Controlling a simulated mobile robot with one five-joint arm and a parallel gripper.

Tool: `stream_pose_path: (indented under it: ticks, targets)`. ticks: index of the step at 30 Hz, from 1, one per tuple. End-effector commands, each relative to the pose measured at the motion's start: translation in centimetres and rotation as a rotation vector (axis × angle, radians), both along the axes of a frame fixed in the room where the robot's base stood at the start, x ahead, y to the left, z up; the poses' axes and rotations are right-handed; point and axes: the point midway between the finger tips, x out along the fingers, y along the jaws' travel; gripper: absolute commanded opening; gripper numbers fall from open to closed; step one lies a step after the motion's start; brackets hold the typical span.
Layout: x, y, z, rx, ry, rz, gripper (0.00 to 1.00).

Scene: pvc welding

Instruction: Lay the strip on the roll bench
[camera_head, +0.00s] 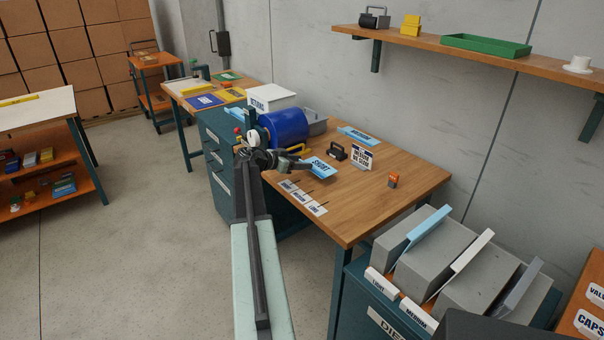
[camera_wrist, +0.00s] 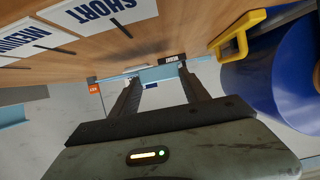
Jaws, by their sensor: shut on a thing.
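In the wrist view, light-blue material (camera_wrist: 163,74) spans the gap between the fingertips of my gripper (camera_wrist: 160,88). A large blue roll (camera_head: 288,126) with a yellow handle lies behind my gripper, at the bench's far left part; it also shows at the right of the wrist view (camera_wrist: 275,80). Another light-blue strip (camera_head: 358,136) lies at the bench's back edge. I cannot tell how far the held strip is above the wood.
White length labels (camera_head: 302,197) lie along the bench's front edge. A black-handled tool (camera_head: 337,151), a small sign (camera_head: 362,157) and an orange block (camera_head: 393,181) stand on the bench. Grey blocks with strips (camera_head: 450,262) stand at the lower right. The bench's right part is mostly clear.

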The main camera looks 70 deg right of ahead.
Motion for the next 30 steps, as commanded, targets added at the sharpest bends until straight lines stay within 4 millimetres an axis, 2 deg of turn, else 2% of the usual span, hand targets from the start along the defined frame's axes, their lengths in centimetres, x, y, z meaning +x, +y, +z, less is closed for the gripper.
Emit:
stream_pose_path:
  ticks: [6, 14, 20, 24, 25, 27, 30]
  targets:
    - [-0.4, -0.5, -0.3, 0.000, 0.000, 0.002, 0.15]
    - [-0.5, -0.5, -4.0, 0.000, 0.000, 0.000, 0.15]
    - [-0.5, -0.5, -3.6, 0.000, 0.000, 0.000, 0.15]
    - [-0.5, -0.5, -4.0, 0.000, 0.000, 0.000, 0.15]
    - [-0.5, -0.5, -4.0, 0.000, 0.000, 0.000, 0.56]
    - [-0.5, -0.5, -3.8, 0.000, 0.000, -0.001, 0.75]
    - [-0.6, -0.5, -3.8, 0.000, 0.000, -0.001, 0.75]
